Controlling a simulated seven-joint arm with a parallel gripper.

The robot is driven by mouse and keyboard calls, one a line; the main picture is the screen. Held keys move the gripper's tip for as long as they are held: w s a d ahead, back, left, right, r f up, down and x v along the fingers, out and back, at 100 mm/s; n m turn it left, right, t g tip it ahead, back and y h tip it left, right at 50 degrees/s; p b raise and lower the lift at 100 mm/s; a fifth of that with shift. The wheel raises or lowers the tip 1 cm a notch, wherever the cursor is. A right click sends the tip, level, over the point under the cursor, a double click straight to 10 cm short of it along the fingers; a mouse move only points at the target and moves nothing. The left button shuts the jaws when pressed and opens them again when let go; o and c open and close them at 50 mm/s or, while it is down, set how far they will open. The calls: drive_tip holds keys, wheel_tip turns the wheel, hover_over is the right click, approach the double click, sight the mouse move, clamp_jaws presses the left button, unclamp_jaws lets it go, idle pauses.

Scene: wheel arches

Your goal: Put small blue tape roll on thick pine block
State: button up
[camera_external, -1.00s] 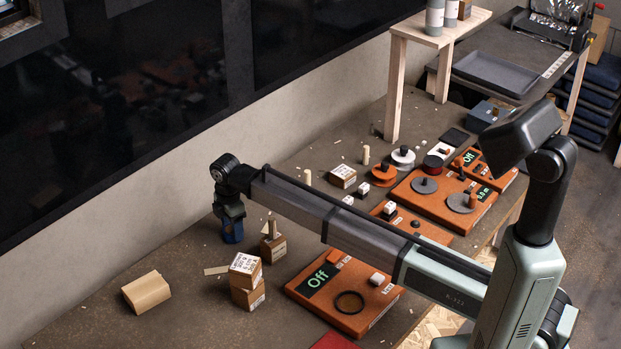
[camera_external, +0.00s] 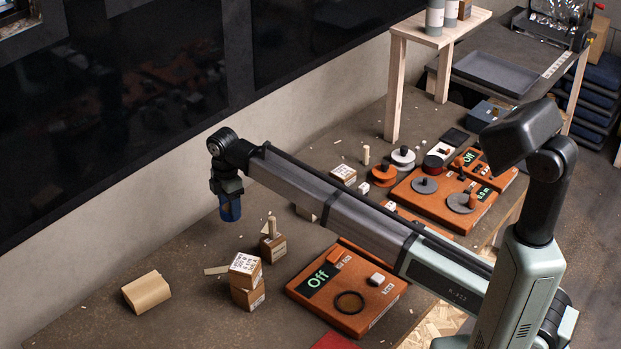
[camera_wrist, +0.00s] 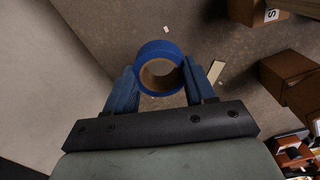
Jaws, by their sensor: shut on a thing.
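The small blue tape roll (camera_wrist: 161,52) is held between the two blue fingers of my gripper (camera_wrist: 160,82) in the wrist view. Its round opening faces the camera. In the external view my gripper (camera_external: 229,200) hangs at the end of the arm, with the blue roll (camera_external: 230,210) below it, above the bench near the wall. The thick pine block (camera_external: 147,292) lies on the bench at the lower left, apart from and lower in the picture than my gripper.
Stacked labelled boxes (camera_external: 246,279) and a brown box with a small wooden piece on it (camera_external: 272,244) stand right of the pine block. An orange device reading Off (camera_external: 345,290) lies farther right. Bench around the pine block is mostly clear.

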drive_tip(key=r, duration=0.1)
wheel_tip(320, 180, up, 6)
drive_tip(key=n, duration=0.3)
hover_over(144, 286)
wheel_tip(144, 286, down, 10)
drive_tip(key=shift+r, duration=0.1)
drive_tip(key=shift+d+f, duration=0.1)
drive_tip(key=shift+f, duration=0.1)
drive_tip(key=o, duration=1)
